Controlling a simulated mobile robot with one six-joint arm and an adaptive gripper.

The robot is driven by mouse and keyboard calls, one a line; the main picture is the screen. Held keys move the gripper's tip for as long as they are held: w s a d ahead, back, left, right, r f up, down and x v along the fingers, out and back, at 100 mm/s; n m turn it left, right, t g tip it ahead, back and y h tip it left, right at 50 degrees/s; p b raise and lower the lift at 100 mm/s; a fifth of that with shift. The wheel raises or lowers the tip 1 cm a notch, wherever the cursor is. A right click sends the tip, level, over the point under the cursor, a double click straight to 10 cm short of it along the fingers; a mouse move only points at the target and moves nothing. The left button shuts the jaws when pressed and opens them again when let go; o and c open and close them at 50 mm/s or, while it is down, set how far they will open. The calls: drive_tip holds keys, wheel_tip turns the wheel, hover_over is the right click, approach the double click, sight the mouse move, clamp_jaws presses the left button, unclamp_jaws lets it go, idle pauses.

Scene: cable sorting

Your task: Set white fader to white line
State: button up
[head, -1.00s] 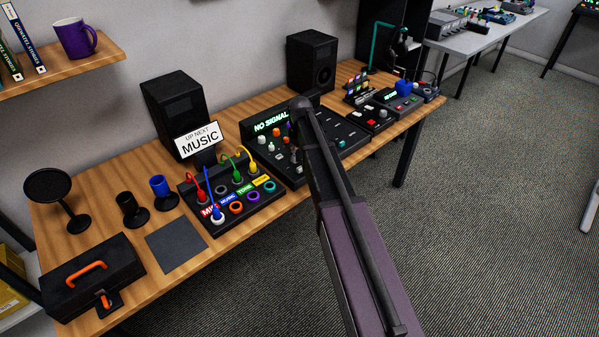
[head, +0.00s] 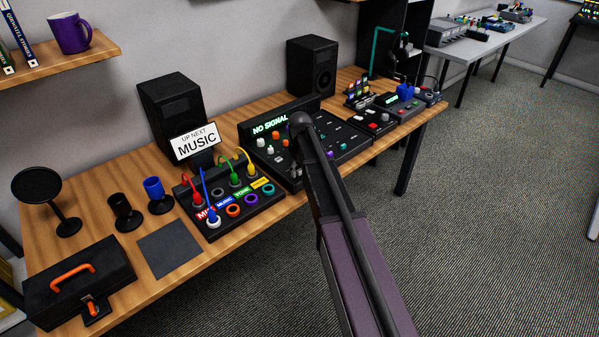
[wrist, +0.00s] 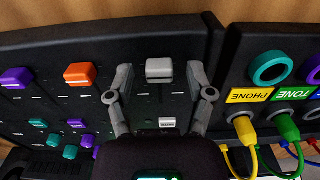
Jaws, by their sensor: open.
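The white fader (wrist: 159,70) stands on the black mixer panel in the wrist view, between the two fingers of my gripper (wrist: 159,82). The fingers are apart, one on each side of the fader; I cannot tell if either touches it. A white labelled key (wrist: 167,124) lies below the fader, nearer my palm. Short pale marks show beside the neighbouring tracks; the fader's own white line is not clear. In the head view the white fader (head: 262,143) is near the mixer's left end. My arm hides my gripper there.
An orange fader (wrist: 80,74) and a purple fader (wrist: 17,77) stand to the left in the wrist view. On the right is the patch panel (wrist: 240,70) with yellow and green cables. In the head view, the mixer's screen (head: 270,125) reads NO SIGNAL.

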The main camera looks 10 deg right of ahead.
clamp_jaws()
drive_tip(key=shift+w+a, duration=0.4)
drive_tip(key=shift+w, duration=0.25)
drive_tip(key=shift+w+a, duration=0.35)
drive_tip(key=shift+w, duration=0.3)
drive_tip(key=shift+w+a, duration=0.4)
drive_tip(key=shift+w, duration=0.25)
unclamp_jaws()
drive_tip(key=shift+s+d, duration=0.1)
drive_tip(key=shift+s, duration=0.1)
